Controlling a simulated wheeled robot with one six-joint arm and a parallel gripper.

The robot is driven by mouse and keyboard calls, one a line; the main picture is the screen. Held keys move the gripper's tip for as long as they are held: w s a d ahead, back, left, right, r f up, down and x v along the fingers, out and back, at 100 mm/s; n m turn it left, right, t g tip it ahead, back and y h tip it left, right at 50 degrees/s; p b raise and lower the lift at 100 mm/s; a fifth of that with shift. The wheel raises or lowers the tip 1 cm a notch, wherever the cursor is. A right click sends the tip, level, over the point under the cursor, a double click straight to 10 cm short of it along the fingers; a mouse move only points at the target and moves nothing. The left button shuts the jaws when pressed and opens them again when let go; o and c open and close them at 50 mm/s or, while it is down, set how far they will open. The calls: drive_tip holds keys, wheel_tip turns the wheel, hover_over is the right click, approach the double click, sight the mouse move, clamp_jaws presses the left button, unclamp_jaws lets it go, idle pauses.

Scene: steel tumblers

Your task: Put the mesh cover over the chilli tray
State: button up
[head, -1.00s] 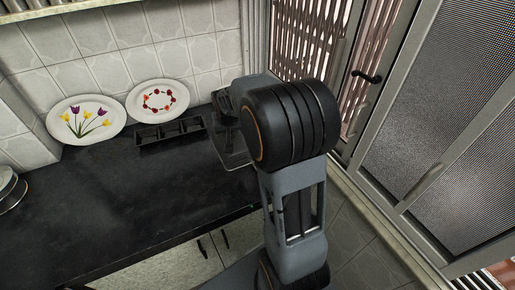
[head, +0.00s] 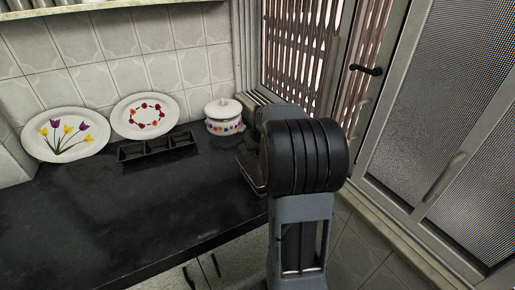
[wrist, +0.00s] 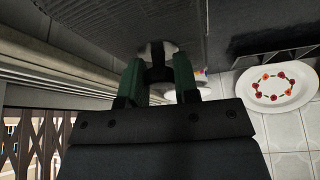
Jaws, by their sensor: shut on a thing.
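My gripper (wrist: 157,75) is shut in the wrist view, its green fingers around a small dark grip with a pale disc by it. Beyond it spreads a dark, finely meshed surface, which looks like the mesh cover (wrist: 100,22). In the head view my own arm hides the gripper. A flat, pale-edged thing (head: 252,176), probably part of the cover, shows left of the arm, low by the counter. I cannot make out a tray with chillies or whether the cover touches anything. A black compartment tray (head: 158,146) stands by the wall, with no chillies visible in it.
A white lidded pot (head: 224,117) stands near the counter's back corner. Plates with tulips (head: 66,135) and a red flower ring (head: 145,115) lean on the tiles. The dark counter (head: 110,205) is clear at front left. A window and screen panels lie to the right.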

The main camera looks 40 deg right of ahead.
drive_tip(key=shift+f+b, duration=2.7)
drive_tip(key=shift+f, duration=1.1)
drive_tip(key=shift+f, duration=0.3)
drive_tip(key=o, duration=1)
drive_tip(key=v, duration=1.4)
drive_tip(key=shift+w+p, duration=0.1)
drive_tip(key=shift+p, duration=0.2)
